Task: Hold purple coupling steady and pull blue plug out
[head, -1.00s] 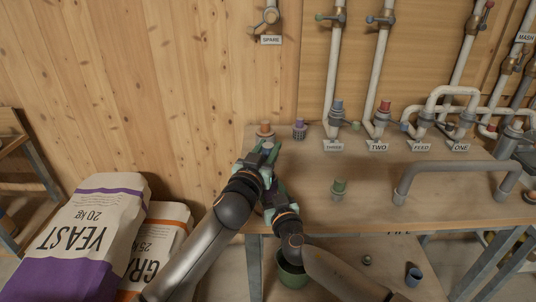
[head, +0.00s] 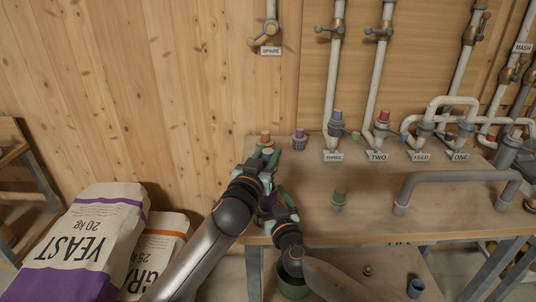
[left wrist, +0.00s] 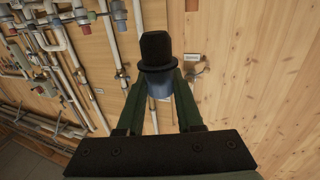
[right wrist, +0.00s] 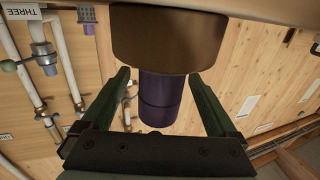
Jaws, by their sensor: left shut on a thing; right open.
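My left gripper (head: 270,156) is shut on the blue plug, whose blue body (left wrist: 160,88) shows between the fingertips in the left wrist view. The plug's black flange and black end point away from the gripper, with nothing visibly around them. My right gripper (head: 275,196) is open just below and in front of the left one at the table's left edge. In the right wrist view, the purple coupling (right wrist: 160,100) stands between the open fingers with a gap on both sides. A wide brown collar (right wrist: 168,45) sits at its end. The head view mostly hides the coupling.
The table (head: 440,218) holds an orange-topped fitting (head: 265,138), a purple-topped fitting (head: 299,140), a green-topped fitting (head: 339,198) and a grey bent pipe (head: 450,177). Labelled pipes line the back. Feed sacks (head: 90,240) stand at left; a green bucket (head: 293,282) is below.

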